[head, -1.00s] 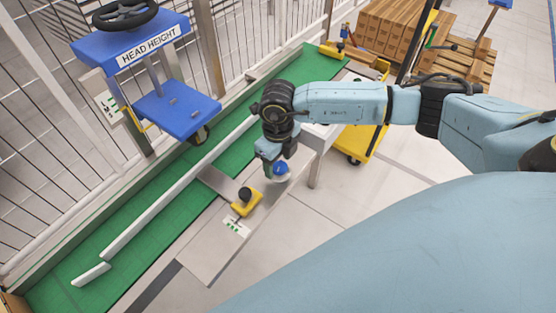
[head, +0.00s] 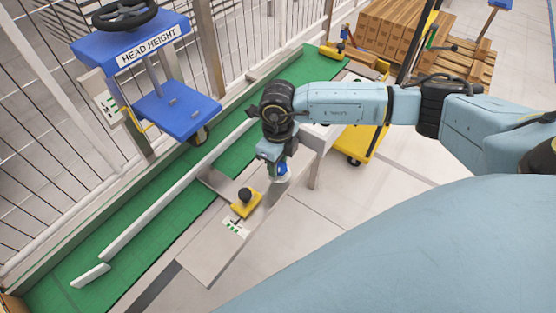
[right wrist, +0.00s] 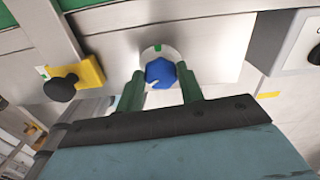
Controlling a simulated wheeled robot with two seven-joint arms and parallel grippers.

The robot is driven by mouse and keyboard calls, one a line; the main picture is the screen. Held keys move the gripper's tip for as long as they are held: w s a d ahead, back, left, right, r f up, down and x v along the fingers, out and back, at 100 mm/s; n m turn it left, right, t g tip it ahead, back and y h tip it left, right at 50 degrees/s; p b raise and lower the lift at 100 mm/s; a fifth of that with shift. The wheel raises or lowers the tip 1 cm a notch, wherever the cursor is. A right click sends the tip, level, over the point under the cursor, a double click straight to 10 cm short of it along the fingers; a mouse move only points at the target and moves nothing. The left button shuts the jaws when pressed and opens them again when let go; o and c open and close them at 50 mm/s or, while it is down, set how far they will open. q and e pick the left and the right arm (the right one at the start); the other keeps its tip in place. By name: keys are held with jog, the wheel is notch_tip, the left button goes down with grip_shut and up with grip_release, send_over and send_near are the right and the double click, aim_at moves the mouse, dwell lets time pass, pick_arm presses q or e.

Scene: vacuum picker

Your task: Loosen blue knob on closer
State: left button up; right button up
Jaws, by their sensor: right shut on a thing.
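The blue knob (right wrist: 160,73) sits on a round pale base on the metal panel, with a small green mark just above it in the right wrist view. My right gripper (right wrist: 163,78) is shut on the blue knob, one green finger on each side of it. In the head view the blue knob (head: 281,169) shows just below my right gripper (head: 279,166), partly hidden by it. My left gripper is not in view.
A yellow block with a black knob (head: 245,202) stands on the metal panel (head: 213,255) close to the gripper. A green strip (head: 75,259) with a white rail runs behind. A blue stand marked HEAD HEIGHT (head: 176,110) is at the back left.

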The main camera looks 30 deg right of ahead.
jog(key=o, duration=0.7)
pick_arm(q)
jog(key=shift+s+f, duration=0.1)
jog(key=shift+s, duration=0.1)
pick_arm(e)
jog(key=o, duration=0.3)
jog(key=shift+r, duration=0.1)
jog(key=shift+r, duration=0.35)
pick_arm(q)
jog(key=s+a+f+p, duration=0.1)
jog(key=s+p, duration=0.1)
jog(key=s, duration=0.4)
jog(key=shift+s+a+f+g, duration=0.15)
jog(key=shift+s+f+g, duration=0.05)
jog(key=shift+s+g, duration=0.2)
pick_arm(e)
notch_tip(320, 180, up, 12)
jog(key=shift+r, duration=0.25)
